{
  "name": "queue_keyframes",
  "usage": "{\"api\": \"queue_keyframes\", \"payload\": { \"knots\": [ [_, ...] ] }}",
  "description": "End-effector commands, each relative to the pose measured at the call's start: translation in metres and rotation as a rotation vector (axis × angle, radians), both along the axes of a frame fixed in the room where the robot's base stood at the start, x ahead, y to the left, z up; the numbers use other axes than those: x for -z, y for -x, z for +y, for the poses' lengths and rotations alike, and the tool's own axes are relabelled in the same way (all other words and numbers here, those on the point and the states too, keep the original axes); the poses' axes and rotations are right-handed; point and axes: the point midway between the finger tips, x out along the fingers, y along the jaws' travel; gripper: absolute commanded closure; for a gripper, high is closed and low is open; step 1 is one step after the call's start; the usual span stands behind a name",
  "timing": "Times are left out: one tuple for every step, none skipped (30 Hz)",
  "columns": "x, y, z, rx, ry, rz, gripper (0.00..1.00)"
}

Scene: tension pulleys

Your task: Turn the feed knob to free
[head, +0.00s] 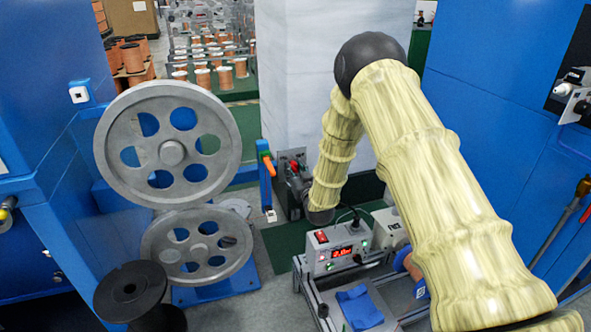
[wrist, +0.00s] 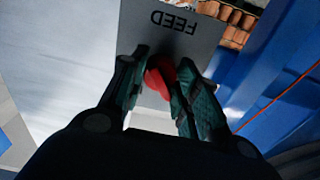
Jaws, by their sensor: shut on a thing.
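The feed knob (wrist: 160,76) is red and sits below the upside-down word FEED on a grey plate (wrist: 205,38) in the wrist view. My gripper (wrist: 163,66) is shut on it, with one dark green finger on each side. The fingers hide part of the knob, and I cannot read any position marks. In the head view the red knob (head: 294,167) shows small at the end of my arm, beside the pale column.
An orange-handled lever (head: 267,163) on a blue post stands just left of the knob. Large grey pulleys (head: 170,150) are further left. Blue cabinets flank the area.

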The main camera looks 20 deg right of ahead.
Motion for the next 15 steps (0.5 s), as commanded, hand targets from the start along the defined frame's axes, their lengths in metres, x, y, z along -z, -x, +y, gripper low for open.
{"api": "queue_keyframes", "payload": {
  "knots": [
    [0.0018,0.0011,-0.0003,0.0,0.013,0.004,0.93],
    [0.002,0.0011,-0.0005,0.0,0.019,0.003,0.93],
    [0.0021,0.0012,-0.0007,0.001,0.026,0.003,0.93],
    [0.0022,0.0012,-0.0008,0.001,0.03,0.003,0.93],
    [0.0023,0.0012,-0.0009,0.001,0.034,0.003,0.93],
    [0.0024,0.0012,-0.001,0.001,0.037,0.003,0.93],
    [0.0025,0.0013,-0.0011,0.001,0.039,0.003,0.93],
    [0.0025,0.0013,-0.0011,0.001,0.041,0.003,0.93],
    [0.0025,0.0013,-0.0011,0.001,0.042,0.003,0.93],
    [0.0025,0.0013,-0.0012,0.001,0.043,0.003,0.93],
    [0.0026,0.0013,-0.0012,0.001,0.043,0.003,0.93],
    [0.0026,0.0013,-0.0012,0.001,0.043,0.003,0.93],
    [0.0026,0.0013,-0.0012,0.001,0.043,0.003,0.93],
    [0.0026,0.0013,-0.0013,0.001,0.043,0.003,0.93],
    [0.0026,0.0013,-0.0013,0.001,0.043,0.003,0.93]
  ]
}}
